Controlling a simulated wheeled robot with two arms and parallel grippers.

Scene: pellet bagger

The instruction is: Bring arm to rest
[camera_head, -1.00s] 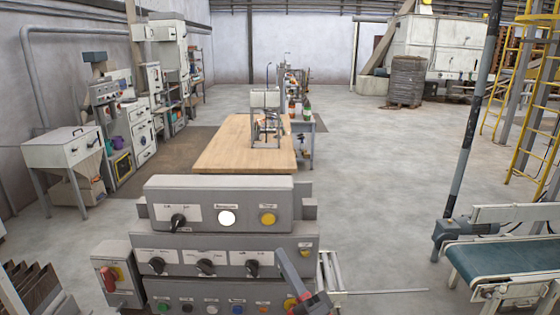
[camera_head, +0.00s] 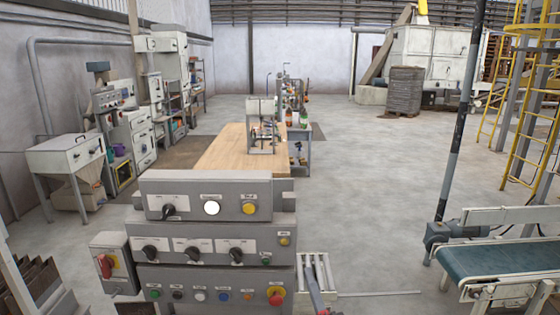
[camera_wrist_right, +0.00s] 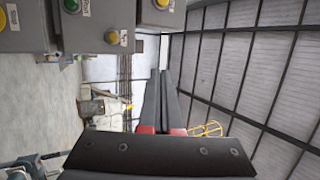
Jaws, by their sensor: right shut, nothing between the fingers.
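My right gripper (camera_head: 311,285) shows at the bottom edge of the head view, just right of the grey control panel (camera_head: 206,245). The panel's buttons (camera_wrist_right: 112,37) are at the upper left of that view, apart from the fingers. My left gripper is not in view.
A roller track (camera_head: 316,272) stands right of the panel, behind my gripper. A green conveyor belt (camera_head: 505,260) is at the right. Open floor lies between table and conveyor.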

